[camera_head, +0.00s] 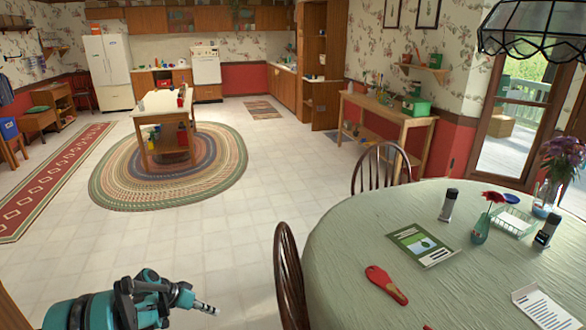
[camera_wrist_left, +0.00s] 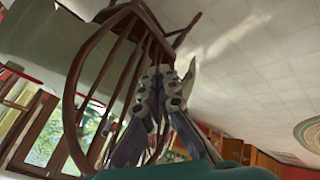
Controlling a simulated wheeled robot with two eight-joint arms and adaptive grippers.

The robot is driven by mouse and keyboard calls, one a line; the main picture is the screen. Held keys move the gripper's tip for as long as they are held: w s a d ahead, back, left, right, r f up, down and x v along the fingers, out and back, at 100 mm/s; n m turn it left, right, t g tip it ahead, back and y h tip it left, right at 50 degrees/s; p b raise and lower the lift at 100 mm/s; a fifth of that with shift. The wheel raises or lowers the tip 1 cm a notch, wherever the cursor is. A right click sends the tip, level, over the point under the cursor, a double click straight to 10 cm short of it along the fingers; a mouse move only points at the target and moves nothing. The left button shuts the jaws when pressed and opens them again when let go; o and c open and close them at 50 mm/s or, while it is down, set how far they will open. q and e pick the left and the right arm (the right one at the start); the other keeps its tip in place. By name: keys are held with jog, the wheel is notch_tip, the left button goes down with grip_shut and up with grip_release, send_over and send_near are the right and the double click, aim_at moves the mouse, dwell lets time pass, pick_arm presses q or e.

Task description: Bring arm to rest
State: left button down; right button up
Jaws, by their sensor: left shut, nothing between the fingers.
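My left gripper (camera_head: 208,308) is at the bottom of the head view, at the end of my teal and dark arm. It points right, over the pale tiled floor, left of the near wooden chair (camera_head: 289,275). In the left wrist view its fingers (camera_wrist_left: 172,82) come together with nothing held between them. The spindle-backed chair (camera_wrist_left: 92,75) shows behind the fingers there; I cannot tell the exact gap between them. My right gripper is not in view.
A round table (camera_head: 335,225) with a green cloth fills the right side, bearing a red-handled item (camera_head: 386,285), a booklet (camera_head: 421,244) and a flower vase (camera_head: 481,229). Another chair (camera_head: 380,168) stands behind it. The tiled floor (camera_head: 205,235) in the middle is clear.

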pick_arm(q)
jog(key=s+d+r+n+y, duration=0.1)
jog(key=s+d+r+y, duration=0.1)
jog(key=s+d+r, duration=0.45)
jog(key=s+d+r+n+y, duration=0.15)
jog(key=s+r, duration=0.25)
jog(key=r, duration=0.5)
jog(key=s+d+r+n+t+y, duration=0.1)
jog(key=s+r+t+y, duration=0.1)
jog(key=s, duration=1.5)
jog(key=shift+s+r+n+t+y, duration=0.15)
jog(key=shift+r+n+t+y, duration=0.15)
jog(key=shift+t+y, duration=0.55)
jog(key=shift+f, duration=0.1)
